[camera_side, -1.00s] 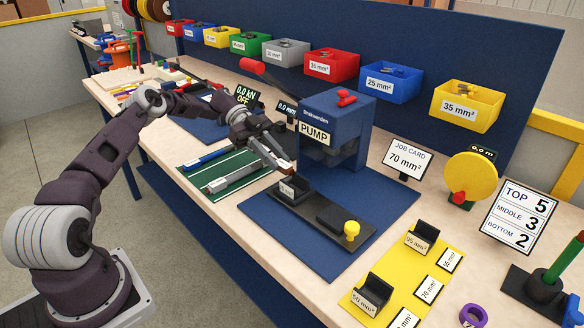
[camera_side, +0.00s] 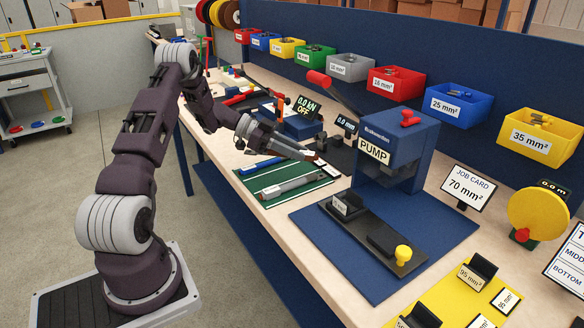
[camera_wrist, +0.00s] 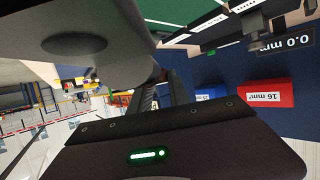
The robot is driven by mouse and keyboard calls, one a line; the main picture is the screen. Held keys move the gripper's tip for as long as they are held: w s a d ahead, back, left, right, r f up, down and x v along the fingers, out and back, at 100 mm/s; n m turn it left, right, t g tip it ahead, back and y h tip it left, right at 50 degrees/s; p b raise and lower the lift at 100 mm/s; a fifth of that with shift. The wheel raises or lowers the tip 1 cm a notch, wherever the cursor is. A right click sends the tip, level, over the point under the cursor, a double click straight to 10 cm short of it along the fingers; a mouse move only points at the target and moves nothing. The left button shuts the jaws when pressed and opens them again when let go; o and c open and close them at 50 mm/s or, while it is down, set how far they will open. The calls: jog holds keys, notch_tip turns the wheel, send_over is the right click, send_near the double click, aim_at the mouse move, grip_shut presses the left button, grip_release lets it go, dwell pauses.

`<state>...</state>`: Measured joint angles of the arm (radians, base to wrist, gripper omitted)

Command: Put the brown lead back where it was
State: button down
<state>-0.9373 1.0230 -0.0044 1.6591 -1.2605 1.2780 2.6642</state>
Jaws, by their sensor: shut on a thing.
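My gripper (camera_side: 308,154) reaches out to the left of the blue pump unit, above the far right end of the green mat. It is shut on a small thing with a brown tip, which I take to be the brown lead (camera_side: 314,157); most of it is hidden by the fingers. The green mat (camera_side: 316,180) has white lines; a blue lead (camera_side: 262,165) and a grey tool-like piece (camera_side: 292,186) lie on it. In the wrist view the mat (camera_wrist: 160,10) shows at the top, and the held thing is not clear.
The blue pump unit (camera_side: 393,135) stands right of my gripper, with a black die bed (camera_side: 362,233) on a blue mat (camera_side: 430,225). Small displays stand behind the gripper. Coloured bins, including a red bin (camera_side: 396,84), hang on the back panel.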

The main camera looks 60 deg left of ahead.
notch_tip(320, 180, down, 4)
jog(key=shift+f, duration=0.1)
jog(key=shift+f, duration=0.1)
jog(key=c, duration=1.2)
grip_release()
jog(key=shift+c, duration=0.2)
